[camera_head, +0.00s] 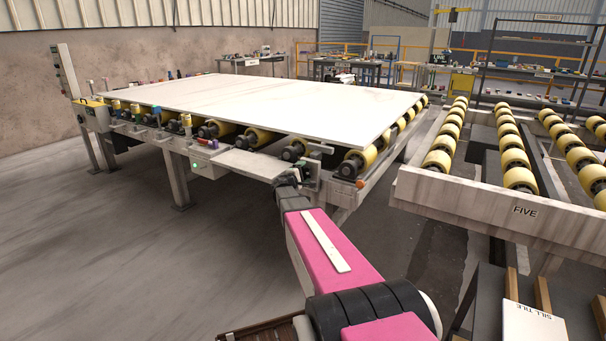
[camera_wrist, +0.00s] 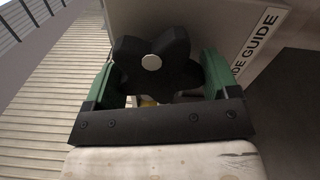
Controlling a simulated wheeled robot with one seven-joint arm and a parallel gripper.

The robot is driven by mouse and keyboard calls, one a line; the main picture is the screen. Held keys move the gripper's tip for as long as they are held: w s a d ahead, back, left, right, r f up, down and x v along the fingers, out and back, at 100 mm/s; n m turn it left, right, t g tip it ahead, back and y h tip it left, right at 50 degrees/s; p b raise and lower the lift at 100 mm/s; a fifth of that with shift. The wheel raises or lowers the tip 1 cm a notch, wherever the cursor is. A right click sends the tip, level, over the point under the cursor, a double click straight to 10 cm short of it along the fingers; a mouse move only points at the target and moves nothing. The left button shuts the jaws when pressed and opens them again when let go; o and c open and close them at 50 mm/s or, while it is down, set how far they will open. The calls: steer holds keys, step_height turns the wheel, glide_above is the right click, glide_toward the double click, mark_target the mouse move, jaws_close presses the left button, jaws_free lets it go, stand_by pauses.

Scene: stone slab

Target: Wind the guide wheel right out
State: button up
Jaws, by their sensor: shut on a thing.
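The guide wheel is a black lobed knob with a pale round centre cap, large in the wrist view (camera_wrist: 155,68). My gripper (camera_wrist: 158,85) is shut on it, with a green-sided finger against each side of the wheel. Behind the wheel is a pale housing with a label (camera_wrist: 258,45) that reads "DE GUIDE", its start cut off. In the head view my gripper (camera_head: 288,183) is at the front edge of the roller table, and the wheel is too small and hidden there to make out.
A large white slab (camera_head: 270,103) lies on the yellow-roller table. Motors and rollers line its front edge. A roller table marked FIVE (camera_head: 480,200) stands at the right. The floor (camera_head: 110,240) at the left front is clear.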

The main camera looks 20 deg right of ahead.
steer(key=shift+s+f+n, duration=0.1)
steer(key=shift+f+n, duration=0.05)
steer(key=shift+n, duration=0.95)
steer(key=o, duration=0.8)
steer(key=v, duration=1)
steer(key=shift+s+a, duration=0.25)
steer(key=shift+a, duration=0.1)
steer(key=shift+s, duration=0.1)
